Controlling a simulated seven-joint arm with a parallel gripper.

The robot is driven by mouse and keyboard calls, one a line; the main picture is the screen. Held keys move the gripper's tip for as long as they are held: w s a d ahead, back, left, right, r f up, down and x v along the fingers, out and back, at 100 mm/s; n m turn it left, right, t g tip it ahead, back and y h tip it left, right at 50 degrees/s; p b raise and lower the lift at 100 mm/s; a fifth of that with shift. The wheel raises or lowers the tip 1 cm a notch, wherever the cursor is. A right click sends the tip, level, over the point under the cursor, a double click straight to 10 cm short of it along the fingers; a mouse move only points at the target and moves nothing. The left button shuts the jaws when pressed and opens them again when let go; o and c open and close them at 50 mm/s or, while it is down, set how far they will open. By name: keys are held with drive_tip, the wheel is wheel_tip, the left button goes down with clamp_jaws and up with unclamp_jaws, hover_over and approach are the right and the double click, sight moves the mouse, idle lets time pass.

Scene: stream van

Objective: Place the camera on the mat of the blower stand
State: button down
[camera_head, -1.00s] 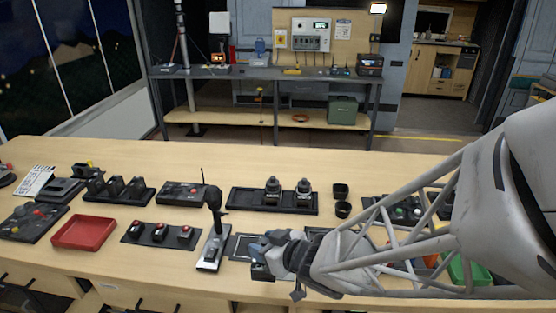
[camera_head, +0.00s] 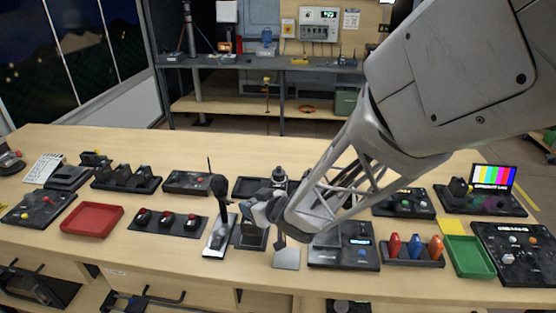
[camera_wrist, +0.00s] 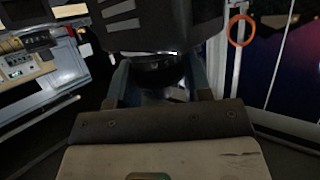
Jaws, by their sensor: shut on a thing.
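My gripper (camera_head: 254,213) is shut on the camera, whose dark body (camera_wrist: 160,25) fills the top of the wrist view between the fingers. In the head view the held camera is mostly hidden by the gripper and cannot be outlined clearly. The blower stand, with a black upright blower (camera_head: 219,188) on a pale base (camera_head: 217,242), stands just left of my gripper. Its dark mat (camera_head: 238,238) lies right of that base, below my gripper and partly covered by it. I cannot tell whether the camera touches the mat.
A dark rack with a lens-like item (camera_head: 279,176) stands behind my gripper. A control box (camera_head: 343,252), coloured bottles (camera_head: 415,249) and a green tray (camera_head: 469,257) lie to the right.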

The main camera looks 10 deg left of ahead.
drive_tip(key=shift+w+a, duration=0.25)
drive_tip(key=shift+w, duration=0.2)
drive_tip(key=shift+f, duration=0.15)
drive_tip(key=shift+f, duration=1.6)
drive_tip(key=shift+f, duration=0.1)
drive_tip(key=c, duration=0.5)
unclamp_jaws()
drive_tip(key=shift+f, duration=0.1)
drive_tip(key=shift+c, duration=0.2)
drive_tip(key=shift+v, duration=1.15)
drive_tip(key=v, duration=0.9)
drive_tip(key=shift+s+d+r, duration=0.2)
drive_tip(key=shift+d, duration=0.1)
